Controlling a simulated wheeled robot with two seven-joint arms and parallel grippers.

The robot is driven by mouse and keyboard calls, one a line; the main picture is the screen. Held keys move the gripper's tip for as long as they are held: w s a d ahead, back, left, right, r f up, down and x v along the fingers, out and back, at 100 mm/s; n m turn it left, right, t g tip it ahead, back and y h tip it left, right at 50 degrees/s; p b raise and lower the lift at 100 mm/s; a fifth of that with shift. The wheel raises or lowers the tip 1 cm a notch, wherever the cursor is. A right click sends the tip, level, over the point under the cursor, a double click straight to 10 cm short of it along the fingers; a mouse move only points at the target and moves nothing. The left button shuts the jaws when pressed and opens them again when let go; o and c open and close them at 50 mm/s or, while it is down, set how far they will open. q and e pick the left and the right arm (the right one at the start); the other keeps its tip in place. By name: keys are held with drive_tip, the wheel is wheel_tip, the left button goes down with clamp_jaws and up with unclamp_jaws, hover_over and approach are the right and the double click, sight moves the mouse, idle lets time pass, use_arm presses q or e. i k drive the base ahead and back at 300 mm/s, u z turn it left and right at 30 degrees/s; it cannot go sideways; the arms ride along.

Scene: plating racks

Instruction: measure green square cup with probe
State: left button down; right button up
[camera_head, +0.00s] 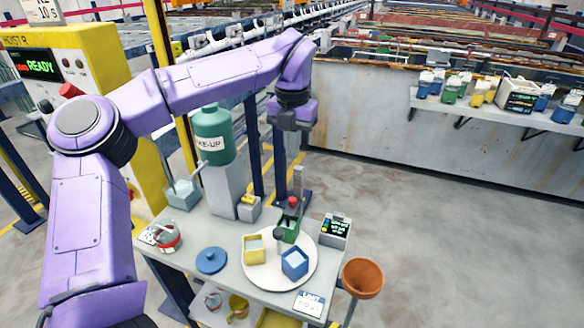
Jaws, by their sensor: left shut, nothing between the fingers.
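The green square cup (290,236) stands at the back of a white round plate (262,278) on the grey table. A dark upright piece with a red top (292,203), which looks like the probe, stands over the cup and hides part of it. I cannot tell whether its tip is in the cup. A small meter (336,229) with a lit dark screen sits to the right of the cup. My left gripper (292,125) is shut and empty, high above and behind the plate, apart from the cup. My right gripper is not in view.
A yellow cup (254,249) and a blue cup (295,263) share the plate. A thin upright post (299,181) rises behind the green cup. A green make-up bottle (213,135) stands left of my gripper. A blue lid (211,260) and an orange funnel (362,277) flank the plate.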

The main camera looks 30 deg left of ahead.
sight(293, 206)
drive_tip(key=k, duration=1)
